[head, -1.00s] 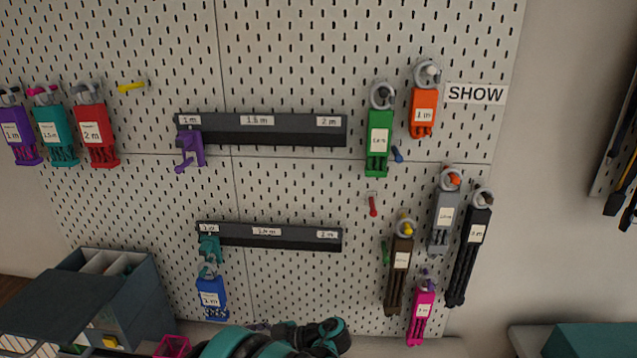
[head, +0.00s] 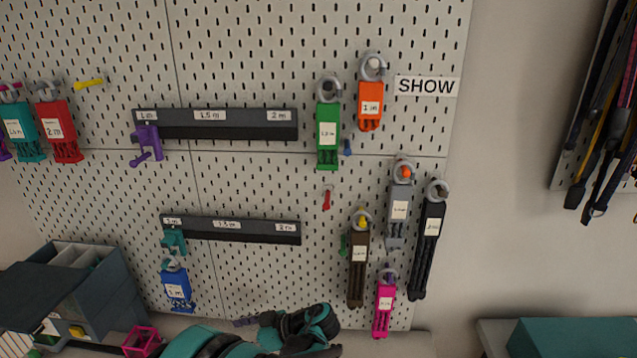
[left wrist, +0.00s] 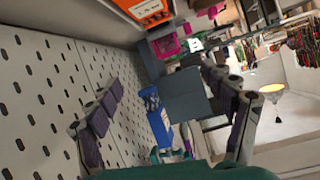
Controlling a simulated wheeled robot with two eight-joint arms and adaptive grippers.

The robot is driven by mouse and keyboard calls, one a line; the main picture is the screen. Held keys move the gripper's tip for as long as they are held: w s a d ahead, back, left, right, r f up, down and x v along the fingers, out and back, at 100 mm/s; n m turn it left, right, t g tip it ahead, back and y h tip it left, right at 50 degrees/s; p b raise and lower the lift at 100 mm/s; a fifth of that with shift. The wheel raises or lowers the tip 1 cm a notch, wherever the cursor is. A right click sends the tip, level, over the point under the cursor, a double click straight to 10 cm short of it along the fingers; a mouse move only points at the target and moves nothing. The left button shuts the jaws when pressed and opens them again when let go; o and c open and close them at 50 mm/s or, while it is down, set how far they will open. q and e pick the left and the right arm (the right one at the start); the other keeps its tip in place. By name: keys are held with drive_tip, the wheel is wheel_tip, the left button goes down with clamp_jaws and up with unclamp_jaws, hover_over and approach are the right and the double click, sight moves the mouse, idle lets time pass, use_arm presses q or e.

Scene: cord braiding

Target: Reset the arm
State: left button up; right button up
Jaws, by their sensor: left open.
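My left gripper (head: 300,326) is at the bottom of the head view, in front of the pegboard's lower edge, below and right of the blue cord bundle. In the left wrist view its two purple-padded fingers (left wrist: 166,98) are spread apart with nothing held between them. The blue bundle (head: 176,287) hangs below the teal hook (head: 173,240) at the left end of the lower rail. A blue bundle (left wrist: 156,117) also shows beyond the fingers in the wrist view. My right gripper is not in view.
Green (head: 327,135), orange (head: 370,106), grey (head: 399,205), black (head: 427,250), brown (head: 358,268) and pink (head: 384,308) bundles hang at the board's right. A purple hook (head: 148,143) sits on the upper rail (head: 240,124). A dark bin (head: 92,290) stands lower left.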

use_arm(q)
drive_tip(key=s+a+r+m+t+h, duration=0.2)
drive_tip(key=s+r+m+h, duration=0.2)
drive_tip(key=s+m+h, duration=0.35)
drive_tip(key=s+d+m+t+h, duration=0.3)
drive_tip(key=s+d+m+h, duration=0.2)
drive_tip(key=s, duration=0.5)
drive_tip(key=shift+d+r+m+t+h, duration=0.25)
drive_tip(key=shift+r+m+t+h, duration=0.1)
drive_tip(key=shift+m, duration=0.8)
